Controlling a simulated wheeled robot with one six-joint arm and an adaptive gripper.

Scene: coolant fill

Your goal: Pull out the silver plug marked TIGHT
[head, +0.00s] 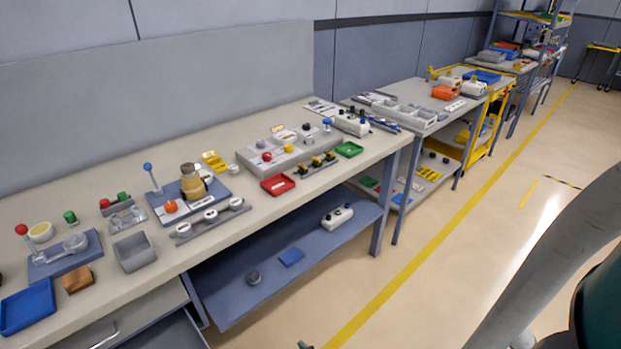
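I cannot make out a silver plug marked TIGHT; any lettering is too small to read from here. A grey rail (210,219) with several pale round pieces lies near the front edge of the near bench. Behind it is a blue-grey base (165,208) with a tan and dark upright part (192,182), an orange-red knob (171,206) and a blue-topped lever (148,168). Further along is a light grey panel block (285,150) with knobs. My gripper is not in view. A large grey curved part at the right edge appears to be my own arm.
The bench (150,290) also carries a blue tray (27,307), grey bin (134,252), red tray (277,184) and green tray (349,149). A shelf (235,300) sits below. A yellow cart (470,145) stands further back. The floor right of the benches is clear.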

